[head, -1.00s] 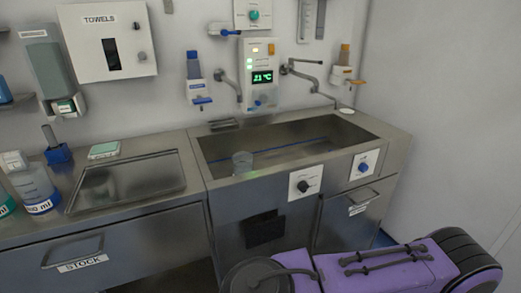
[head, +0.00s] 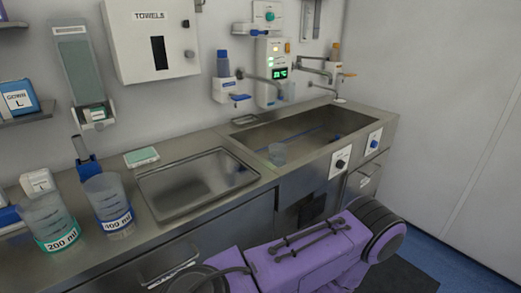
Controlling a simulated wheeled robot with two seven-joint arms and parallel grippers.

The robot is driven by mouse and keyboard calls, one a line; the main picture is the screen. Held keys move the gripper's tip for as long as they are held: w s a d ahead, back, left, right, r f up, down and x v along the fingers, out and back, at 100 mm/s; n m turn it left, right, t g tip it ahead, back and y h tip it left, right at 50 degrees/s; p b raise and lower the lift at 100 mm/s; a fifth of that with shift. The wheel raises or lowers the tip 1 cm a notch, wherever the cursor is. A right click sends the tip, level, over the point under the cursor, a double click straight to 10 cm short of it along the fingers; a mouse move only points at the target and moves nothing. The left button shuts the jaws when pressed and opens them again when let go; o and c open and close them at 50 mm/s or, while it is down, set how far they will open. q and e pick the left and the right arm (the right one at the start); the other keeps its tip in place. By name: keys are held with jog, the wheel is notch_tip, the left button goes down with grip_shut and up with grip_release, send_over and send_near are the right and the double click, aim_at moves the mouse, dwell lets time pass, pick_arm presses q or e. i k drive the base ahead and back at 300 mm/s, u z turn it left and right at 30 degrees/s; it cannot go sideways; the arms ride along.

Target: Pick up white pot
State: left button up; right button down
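I cannot pick out a white pot with certainty in the head view. Two clear beakers stand on the left counter: one with a green base marked 200 ml (head: 48,222) and one with a blue label (head: 108,205). A small white box-like item (head: 37,182) stands behind the beakers, partly hidden.
The steel sink (head: 262,132) and a shallow steel tray (head: 160,205) are set along the counter. A flat pale green item (head: 141,156) lies behind the tray. A towel dispenser (head: 125,50) and soap dispensers are on the wall. Open blue floor (head: 440,245) lies at the right.

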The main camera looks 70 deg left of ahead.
aim_at(277, 159)
jog(key=u, duration=1.2)
jog(key=i, duration=0.1)
jog(key=u, duration=0.05)
